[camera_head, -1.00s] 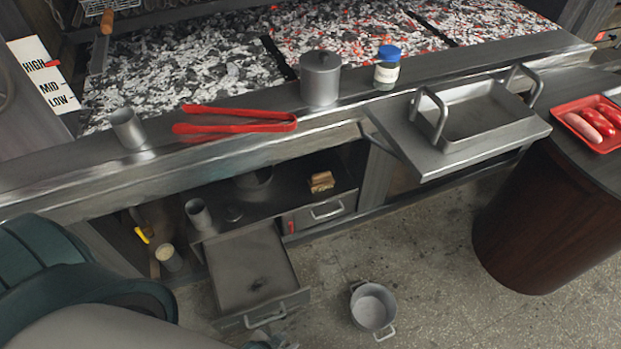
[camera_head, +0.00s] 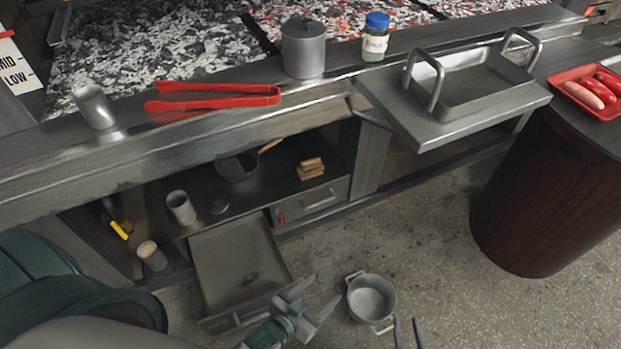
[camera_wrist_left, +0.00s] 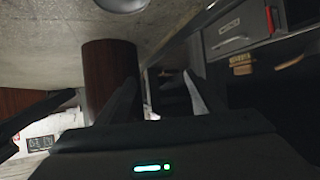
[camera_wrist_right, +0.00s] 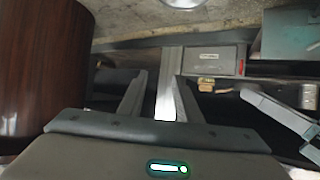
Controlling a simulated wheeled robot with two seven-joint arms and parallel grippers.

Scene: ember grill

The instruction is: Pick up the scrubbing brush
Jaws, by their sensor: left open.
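The scrubbing brush (camera_head: 311,169), with a wooden back and pale bristles, sits on the dark shelf under the grill counter, above a closed drawer. It also shows small in the left wrist view (camera_wrist_left: 240,64) and in the right wrist view (camera_wrist_right: 206,84). My left gripper (camera_head: 323,289) is open and empty, in front of the pulled-out drawer and well short of the brush. My right gripper (camera_head: 406,321) shows only its two fingertips at the bottom edge. They stand apart with nothing between them.
The open drawer (camera_head: 235,262) juts out below the shelf. A pot (camera_head: 371,298) stands on the floor. On the shelf are a pan (camera_head: 237,167) and a metal cup (camera_head: 181,207). The counter edge overhangs the brush. Red tongs (camera_head: 215,98) lie on the counter.

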